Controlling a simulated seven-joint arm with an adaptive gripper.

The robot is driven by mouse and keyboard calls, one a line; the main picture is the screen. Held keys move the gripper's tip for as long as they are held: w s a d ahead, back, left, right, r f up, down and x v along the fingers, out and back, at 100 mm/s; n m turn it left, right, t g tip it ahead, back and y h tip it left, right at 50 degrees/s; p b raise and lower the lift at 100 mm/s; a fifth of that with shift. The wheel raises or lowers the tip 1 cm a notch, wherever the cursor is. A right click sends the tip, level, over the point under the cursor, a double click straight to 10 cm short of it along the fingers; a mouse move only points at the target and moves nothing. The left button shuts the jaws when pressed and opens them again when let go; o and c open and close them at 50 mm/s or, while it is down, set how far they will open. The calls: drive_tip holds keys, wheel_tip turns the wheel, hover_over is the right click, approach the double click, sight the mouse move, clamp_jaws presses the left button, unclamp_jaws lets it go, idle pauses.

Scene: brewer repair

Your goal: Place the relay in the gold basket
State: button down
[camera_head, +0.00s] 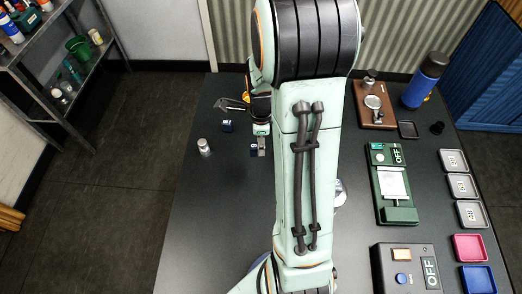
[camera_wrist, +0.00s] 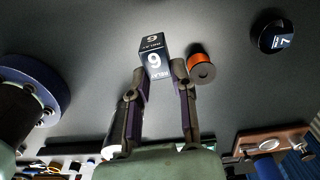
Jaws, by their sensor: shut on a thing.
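The relay is a dark navy cube marked 6 and "RELAY". In the wrist view the relay (camera_wrist: 153,62) sits between the fingertips of my gripper (camera_wrist: 160,76), which is shut on it. In the head view my arm covers most of the gripper, and a small dark block (camera_head: 254,149) shows beside the arm, likely the relay. I cannot make out a gold basket for certain. A small yellow patch (camera_head: 441,97) shows behind the blue bottle in the head view, mostly hidden.
An orange spool (camera_wrist: 201,69) is close beside the right finger. A silver cylinder (camera_head: 204,147) stands at left. The brown board (camera_head: 377,105), green device (camera_head: 393,184), blue bottle (camera_head: 426,80) and small trays (camera_head: 453,160) line the right side.

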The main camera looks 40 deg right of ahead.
drive_tip(key=shift+r, duration=0.2)
drive_tip(key=w+d+r+m, duration=0.1)
drive_tip(key=w+d+m, duration=0.6)
drive_tip(key=w+m, duration=0.35)
drive_tip(key=w+d+r+m, duration=0.1)
drive_tip(key=w+d+m, duration=0.6)
drive_tip(key=w+m, duration=0.3)
drive_tip(key=shift+n, duration=0.75)
drive_tip(key=shift+w+a+f, duration=0.1)
drive_tip(key=shift+w+f, duration=0.05)
drive_tip(key=shift+f, duration=2.4)
drive_tip(key=shift+w+a+f, duration=0.1)
drive_tip(key=shift+w+f, duration=0.05)
drive_tip(key=shift+f, duration=2.35)
